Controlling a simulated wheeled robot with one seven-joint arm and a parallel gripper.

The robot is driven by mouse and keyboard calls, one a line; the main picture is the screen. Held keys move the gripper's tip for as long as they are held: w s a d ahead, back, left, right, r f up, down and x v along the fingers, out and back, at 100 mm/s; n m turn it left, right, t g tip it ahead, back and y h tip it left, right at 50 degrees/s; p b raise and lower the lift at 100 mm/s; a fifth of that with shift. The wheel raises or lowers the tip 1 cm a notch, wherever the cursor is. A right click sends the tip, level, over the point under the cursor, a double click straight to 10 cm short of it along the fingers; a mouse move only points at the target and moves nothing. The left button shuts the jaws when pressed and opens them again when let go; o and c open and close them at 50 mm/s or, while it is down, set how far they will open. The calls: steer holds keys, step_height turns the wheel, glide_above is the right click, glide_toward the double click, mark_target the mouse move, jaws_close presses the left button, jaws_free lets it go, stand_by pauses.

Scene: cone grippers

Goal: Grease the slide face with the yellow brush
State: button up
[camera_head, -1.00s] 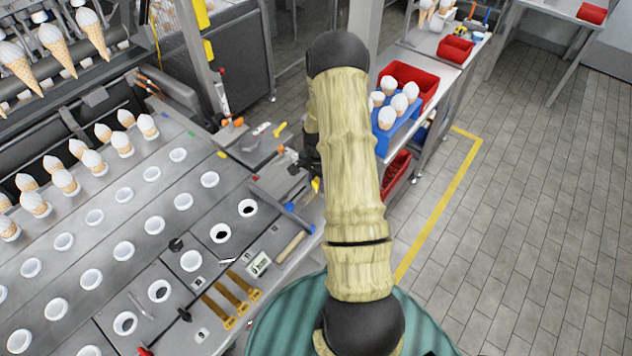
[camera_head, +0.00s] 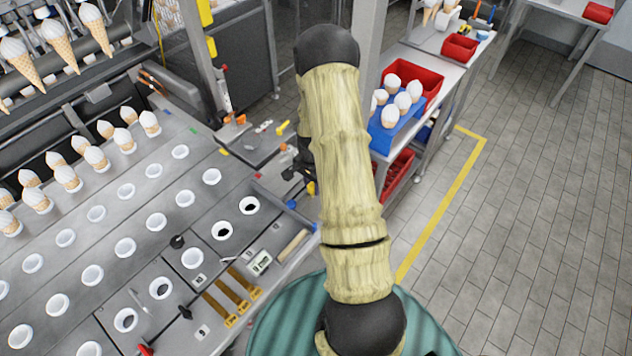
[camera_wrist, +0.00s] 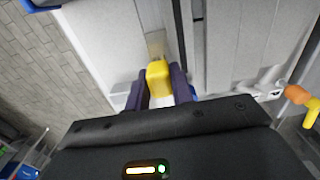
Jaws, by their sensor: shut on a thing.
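In the wrist view my gripper (camera_wrist: 160,88) has its two dark fingers shut on the yellow brush (camera_wrist: 158,74), one on each side of its yellow block. A beige-grey end of the brush shows beyond the block, close to pale grey metal; I cannot tell whether it touches. In the head view my gripper (camera_head: 299,174) is partly hidden behind my arm, over the right end of the grey bench, with a bit of yellow (camera_head: 311,188) beside it. Which grey surface is the slide face I cannot tell for certain.
The grey bench (camera_head: 215,203) holds rows of white cups, several cones, brown-handled tools (camera_head: 232,290) and a wooden-handled tool (camera_head: 292,245). A blue rack (camera_head: 385,138) of white-topped cones and a red bin (camera_head: 426,84) stand right of my arm. The tiled floor at right is clear.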

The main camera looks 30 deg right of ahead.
steer(key=shift+s+a, duration=0.1)
steer(key=shift+a, duration=0.1)
steer(key=shift+s+a, duration=0.3)
steer(key=shift+a, duration=0.45)
steer(key=shift+s+a, duration=0.25)
steer(key=shift+a, duration=0.5)
steer(key=shift+r, duration=0.1)
steer(key=shift+r+p, duration=1.95)
steer(key=shift+r, duration=1)
step_height(320, 180, up, 3)
steer(key=shift+p, duration=0.95)
